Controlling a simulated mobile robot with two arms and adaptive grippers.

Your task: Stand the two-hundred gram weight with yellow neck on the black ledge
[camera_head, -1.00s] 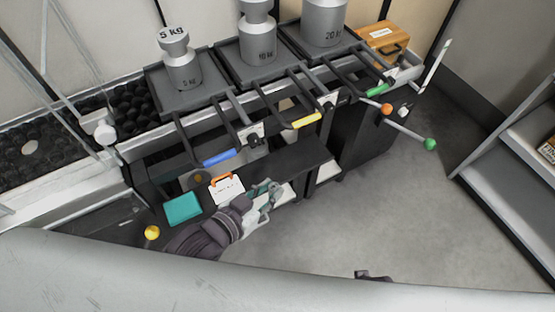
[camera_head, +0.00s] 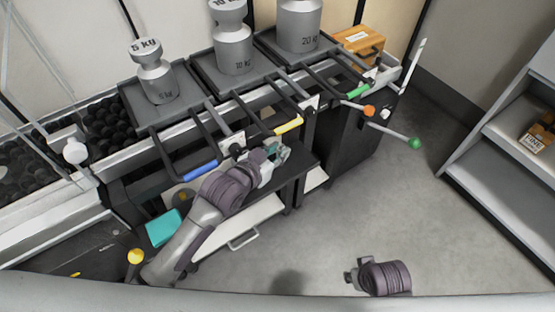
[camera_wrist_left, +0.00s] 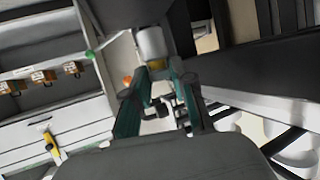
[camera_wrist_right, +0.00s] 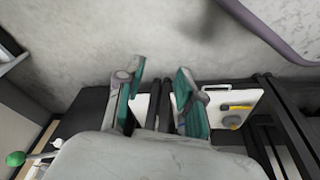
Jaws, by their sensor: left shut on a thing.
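The yellow-necked weight shows in the left wrist view as a silver cylinder (camera_wrist_left: 152,43) with a yellow band under it. My left gripper (camera_wrist_left: 158,78) is shut on it at the fingertips. In the head view my left gripper (camera_head: 277,153) is over the black ledge (camera_head: 298,168), below the yellow handle; the weight is too small to make out there. I cannot tell how high the weight is above the ledge. My right gripper (camera_wrist_right: 158,88) is open and empty in the right wrist view. It also shows at the bottom of the head view (camera_head: 352,272), out over the floor.
Large weights marked 5 kg (camera_head: 155,75), 10 kg (camera_head: 232,45) and 20 kg (camera_head: 300,25) stand on black trays behind the ledge. Blue (camera_head: 195,172), yellow (camera_head: 288,126) and green (camera_head: 358,91) handles jut out near my left arm. A teal block (camera_head: 163,228) lies at left. Floor is clear at right.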

